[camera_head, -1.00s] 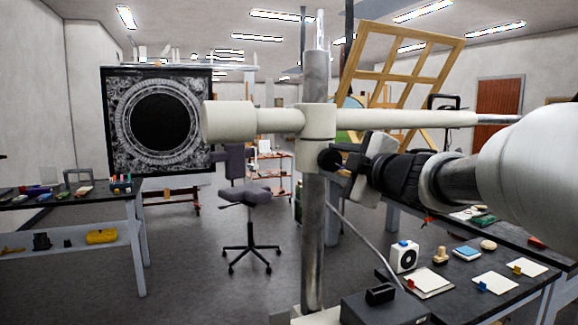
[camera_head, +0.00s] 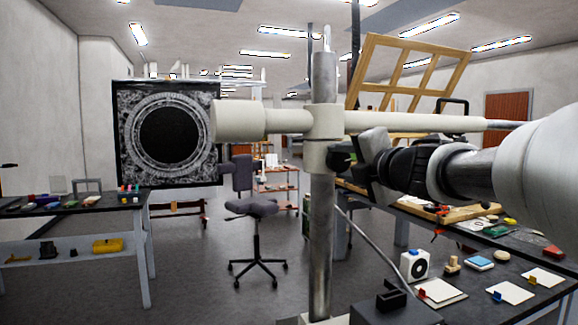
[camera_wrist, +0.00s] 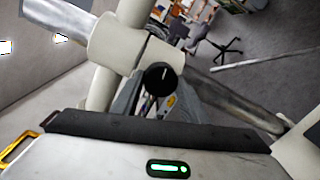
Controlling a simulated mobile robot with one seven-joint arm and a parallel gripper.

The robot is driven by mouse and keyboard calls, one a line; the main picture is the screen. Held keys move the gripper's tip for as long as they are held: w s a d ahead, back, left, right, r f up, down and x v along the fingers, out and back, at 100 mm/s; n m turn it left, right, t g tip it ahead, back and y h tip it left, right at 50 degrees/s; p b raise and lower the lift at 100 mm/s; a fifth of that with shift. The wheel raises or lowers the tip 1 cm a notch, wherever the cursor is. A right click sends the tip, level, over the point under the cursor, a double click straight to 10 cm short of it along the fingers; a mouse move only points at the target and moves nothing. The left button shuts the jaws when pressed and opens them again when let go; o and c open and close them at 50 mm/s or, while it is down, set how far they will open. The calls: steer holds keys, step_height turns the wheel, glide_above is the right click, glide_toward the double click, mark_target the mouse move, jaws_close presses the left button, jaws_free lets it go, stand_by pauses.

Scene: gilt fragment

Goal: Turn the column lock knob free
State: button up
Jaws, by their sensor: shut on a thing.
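The column (camera_head: 320,250) is a bright metal post standing upright in the middle of the head view. A cream collar (camera_head: 321,122) with a horizontal cream arm sits around it. The lock knob (camera_head: 340,158) is small and black, on the right side of the collar. In the wrist view the knob (camera_wrist: 161,76) shows its round face with a white mark pointing up. My gripper (camera_head: 352,160) reaches in from the right and is shut on the knob. Its fingers partly hide the knob in the head view.
A swivel chair (camera_head: 253,208) stands behind the column. A bench with cards and a white box (camera_head: 414,265) lies at lower right, below my arm. A wooden frame (camera_head: 410,70) leans behind.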

steer(key=shift+f, duration=0.1)
stand_by(0.3)
steer(key=o, duration=1.1)
steer(key=shift+c, duration=0.2)
steer(key=shift+s, duration=0.1)
steer(key=p+v, duration=0.2)
steer(key=v, duration=1.5)
steer(key=shift+d+p, duration=0.15)
steer(key=shift+p, duration=0.25)
